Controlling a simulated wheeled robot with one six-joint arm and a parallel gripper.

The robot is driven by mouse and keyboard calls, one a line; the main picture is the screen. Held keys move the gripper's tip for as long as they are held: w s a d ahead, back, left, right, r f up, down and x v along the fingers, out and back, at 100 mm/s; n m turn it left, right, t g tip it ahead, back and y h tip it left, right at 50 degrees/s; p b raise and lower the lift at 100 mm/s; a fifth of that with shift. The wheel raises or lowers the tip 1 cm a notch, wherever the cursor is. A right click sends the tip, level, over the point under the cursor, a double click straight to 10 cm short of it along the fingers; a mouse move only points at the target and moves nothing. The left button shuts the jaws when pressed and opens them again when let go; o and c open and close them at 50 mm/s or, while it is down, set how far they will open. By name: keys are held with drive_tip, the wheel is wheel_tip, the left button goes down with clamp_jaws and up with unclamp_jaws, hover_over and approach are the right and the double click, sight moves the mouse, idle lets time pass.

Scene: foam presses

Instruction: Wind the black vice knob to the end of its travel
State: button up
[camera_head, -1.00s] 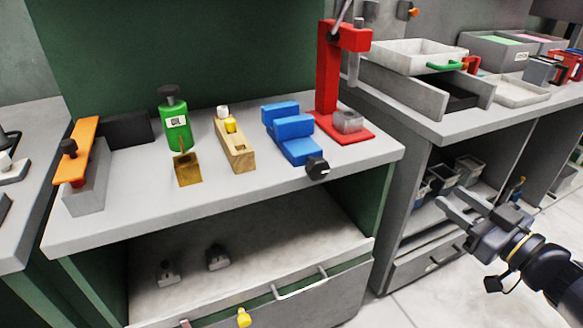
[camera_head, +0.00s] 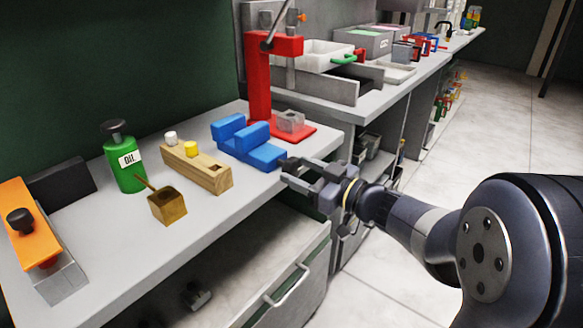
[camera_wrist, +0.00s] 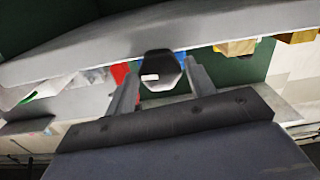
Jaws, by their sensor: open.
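The blue vice (camera_head: 243,142) stands on the grey bench near its front edge. Its black knob (camera_wrist: 160,71), with a white mark, shows between my gripper's fingers in the wrist view; in the head view my gripper largely hides it. My gripper (camera_head: 287,171) is open at the front of the vice, with one finger on each side of the knob. I cannot tell whether either finger touches it.
A red press (camera_head: 262,82) stands behind the vice. An open drawer (camera_head: 270,255) lies below the bench.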

drive_tip(key=shift+x, duration=1.25)
drive_tip(key=shift+c, duration=0.3)
drive_tip(key=c, duration=0.6)
drive_tip(key=shift+f, duration=0.1)
